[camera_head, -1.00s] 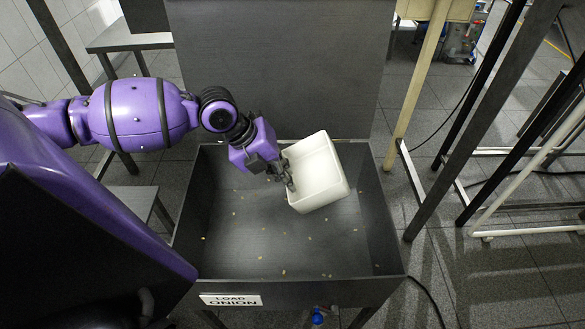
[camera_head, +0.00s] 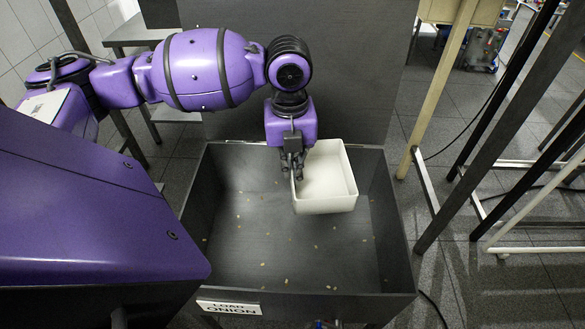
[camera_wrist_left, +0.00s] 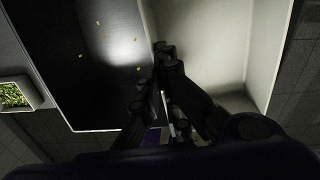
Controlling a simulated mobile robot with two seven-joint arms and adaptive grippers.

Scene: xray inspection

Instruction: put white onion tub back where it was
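The white onion tub (camera_head: 335,200) is at the back right of the dark bin marked "LOAD ONION" (camera_head: 228,307). The tub is nearly upright with its open top up, and the part of its inside that shows looks empty. I cannot tell whether it hangs above the bin floor. My left gripper (camera_head: 294,170) is at the tub's left wall, shut on that wall. In the left wrist view the fingers (camera_wrist_left: 152,75) sit at the wall's edge, with the tub (camera_wrist_left: 205,45) to their right. My right gripper is not in view.
Small pale bits lie scattered on the bin floor (camera_head: 270,245). Dark posts (camera_head: 490,130) and a pale post (camera_head: 438,85) stand to the right. A metal table (camera_head: 135,32) is at the back left. The left wrist view shows a tray of green pieces (camera_wrist_left: 14,95).

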